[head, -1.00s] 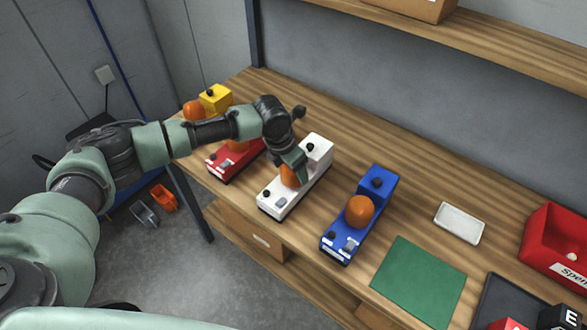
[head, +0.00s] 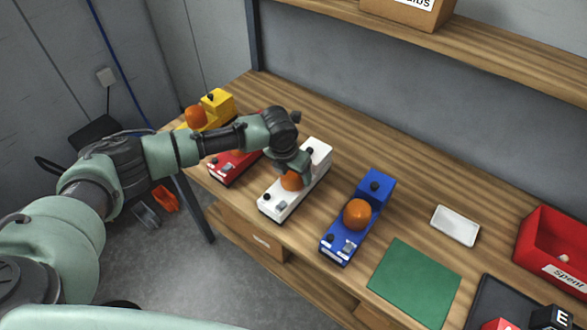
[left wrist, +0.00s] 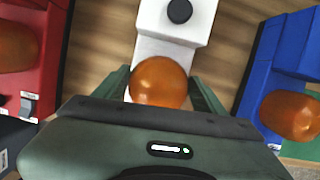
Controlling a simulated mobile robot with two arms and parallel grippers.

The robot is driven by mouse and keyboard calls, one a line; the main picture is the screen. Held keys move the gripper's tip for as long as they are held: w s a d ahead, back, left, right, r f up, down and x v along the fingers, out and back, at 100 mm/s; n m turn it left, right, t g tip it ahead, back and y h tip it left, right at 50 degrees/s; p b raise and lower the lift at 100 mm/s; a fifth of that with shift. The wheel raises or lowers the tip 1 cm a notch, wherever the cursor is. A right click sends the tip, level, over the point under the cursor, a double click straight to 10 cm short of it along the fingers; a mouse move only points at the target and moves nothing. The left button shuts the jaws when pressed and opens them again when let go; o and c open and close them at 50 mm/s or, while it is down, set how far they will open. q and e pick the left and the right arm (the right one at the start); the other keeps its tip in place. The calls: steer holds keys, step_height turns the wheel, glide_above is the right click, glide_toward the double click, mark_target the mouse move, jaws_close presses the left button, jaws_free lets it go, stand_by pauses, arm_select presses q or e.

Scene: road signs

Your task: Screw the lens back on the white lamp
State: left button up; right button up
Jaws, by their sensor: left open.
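The white lamp (head: 277,208) stands on the workbench between the red and blue lamps. Its orange lens (head: 292,181) sits on the lamp's middle, partly hidden by my gripper in the head view. In the left wrist view the lens (left wrist: 158,82) lies between the two fingers, and the white body (left wrist: 174,50) shows beyond it with a black knob. My left gripper (left wrist: 163,88) is open, with one finger on each side of the lens; I see gaps and cannot tell any contact. Whether the lens is seated or loose is hidden. My right gripper is not in view.
A blue lamp (head: 370,188) stands close to the right, a red lamp (head: 226,168) close to the left, and a yellow one (head: 218,101) farther back. A green mat (head: 414,283), white tray (head: 455,226) and red bin (head: 546,248) lie further right.

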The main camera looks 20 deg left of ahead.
arm_select(q)
steer(key=shift+n, duration=0.4)
steer(key=shift+r+n+y+p, duration=0.1)
steer(key=shift+n+y+p, duration=0.2)
steer(key=shift+n+p, duration=0.5)
steer(key=shift+n+y+p, duration=0.3)
steer(key=shift+n+p, duration=0.2)
steer(key=shift+n, duration=0.5)
steer(key=shift+a, duration=0.1)
steer(key=shift+n, duration=0.3)
steer(key=n, duration=0.3)
steer(key=shift+y, duration=0.4)
steer(key=shift+n, duration=0.4)
